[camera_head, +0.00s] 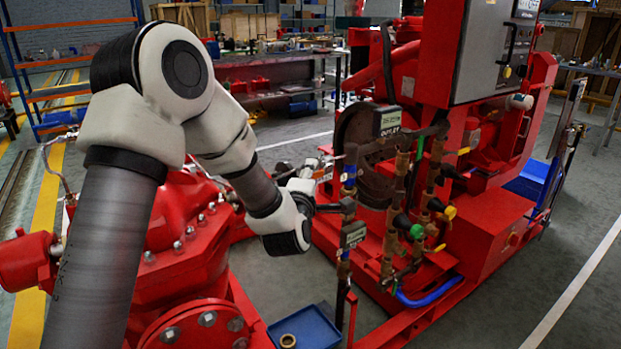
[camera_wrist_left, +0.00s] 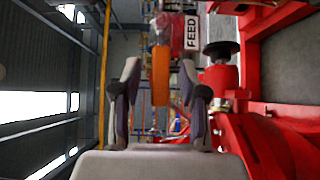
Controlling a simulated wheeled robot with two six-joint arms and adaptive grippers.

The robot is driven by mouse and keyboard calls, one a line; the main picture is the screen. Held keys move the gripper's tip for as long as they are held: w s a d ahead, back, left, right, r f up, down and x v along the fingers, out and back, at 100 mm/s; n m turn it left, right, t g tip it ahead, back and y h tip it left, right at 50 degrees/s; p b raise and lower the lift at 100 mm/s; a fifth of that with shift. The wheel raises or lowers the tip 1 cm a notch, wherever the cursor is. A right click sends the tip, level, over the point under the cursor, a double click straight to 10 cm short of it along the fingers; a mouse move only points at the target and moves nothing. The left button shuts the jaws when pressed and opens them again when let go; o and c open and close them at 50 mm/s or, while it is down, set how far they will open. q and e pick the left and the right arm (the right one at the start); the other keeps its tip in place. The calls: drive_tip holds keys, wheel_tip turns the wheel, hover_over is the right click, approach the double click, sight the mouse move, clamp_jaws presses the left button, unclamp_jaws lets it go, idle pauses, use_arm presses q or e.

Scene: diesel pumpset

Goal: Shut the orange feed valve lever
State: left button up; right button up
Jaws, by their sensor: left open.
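In the left wrist view the orange feed valve lever (camera_wrist_left: 160,76) stands upright in the picture, between the two fingers of my left gripper (camera_wrist_left: 159,88). Gaps show on both sides of it, so the fingers look apart from it. A white FEED label (camera_wrist_left: 192,32) is just beyond, to the right of the lever's top. In the head view my left gripper (camera_head: 325,195) reaches right toward the upright pipework beside the red pumpset. The lever is hard to make out there, small and partly behind the gripper. My right gripper is not in view.
The red pumpset (camera_head: 478,245) with pipes and small valves fills the right. A large red pump casing (camera_head: 190,240) is below my left arm. A blue tray (camera_head: 318,325) holding a ring sits low in the middle. A grey control box (camera_head: 490,50) stands above. Open floor lies right.

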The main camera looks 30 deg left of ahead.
use_arm(q)
clamp_jaws()
